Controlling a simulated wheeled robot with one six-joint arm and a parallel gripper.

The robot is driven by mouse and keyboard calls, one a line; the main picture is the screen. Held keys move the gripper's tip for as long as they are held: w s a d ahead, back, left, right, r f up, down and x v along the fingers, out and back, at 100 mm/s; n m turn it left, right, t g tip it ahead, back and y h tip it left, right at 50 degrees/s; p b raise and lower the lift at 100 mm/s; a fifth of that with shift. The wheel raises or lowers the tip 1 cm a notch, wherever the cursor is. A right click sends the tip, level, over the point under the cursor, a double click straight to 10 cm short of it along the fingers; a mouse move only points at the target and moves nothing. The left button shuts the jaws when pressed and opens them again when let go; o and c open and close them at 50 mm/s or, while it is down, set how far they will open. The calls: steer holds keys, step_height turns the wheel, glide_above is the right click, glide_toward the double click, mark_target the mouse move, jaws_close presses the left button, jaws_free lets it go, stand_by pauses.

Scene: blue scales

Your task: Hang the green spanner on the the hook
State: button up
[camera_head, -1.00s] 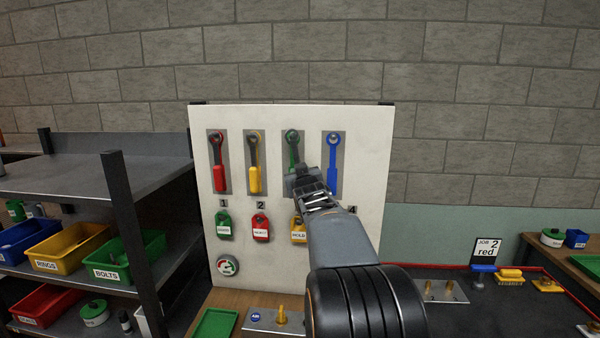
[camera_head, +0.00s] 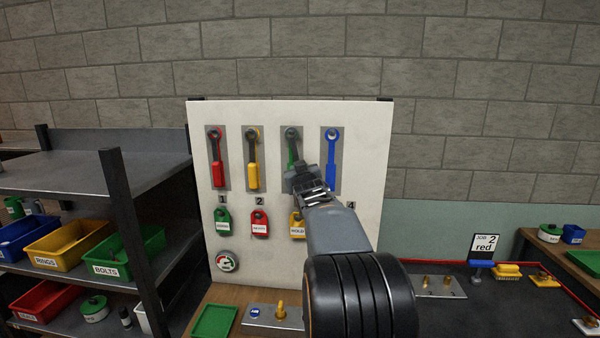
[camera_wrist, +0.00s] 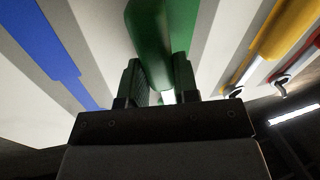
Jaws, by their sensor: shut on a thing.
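The green spanner (camera_head: 292,148) is upright at the third place on the white board (camera_head: 365,220), its ring end at the top over the hook position. Whether the ring is seated on the hook is too small to tell. My gripper (camera_head: 301,174) is at the spanner's lower part and covers its handle in the head view. In the wrist view the green handle (camera_wrist: 150,40) runs between the two fingers of my gripper (camera_wrist: 160,85), which are shut on it.
A red spanner (camera_head: 218,160) and a yellow spanner (camera_head: 253,162) hang to the left, a blue spanner (camera_head: 332,160) close on the right. Tagged padlocks, including a red one (camera_head: 259,224), hang below. A shelf with bins (camera_head: 115,250) stands left of the board.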

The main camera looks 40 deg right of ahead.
steer(key=o, duration=1.1)
steer(key=shift+s+a, duration=0.1)
steer(key=shift+s, duration=0.05)
stand_by(0.8)
steer(key=shift+s+a+b, duration=2.3)
steer(key=shift+s+b, duration=0.1)
steer(key=shift+b, duration=0.2)
stand_by(1.0)
jaws_close()
stand_by(0.4)
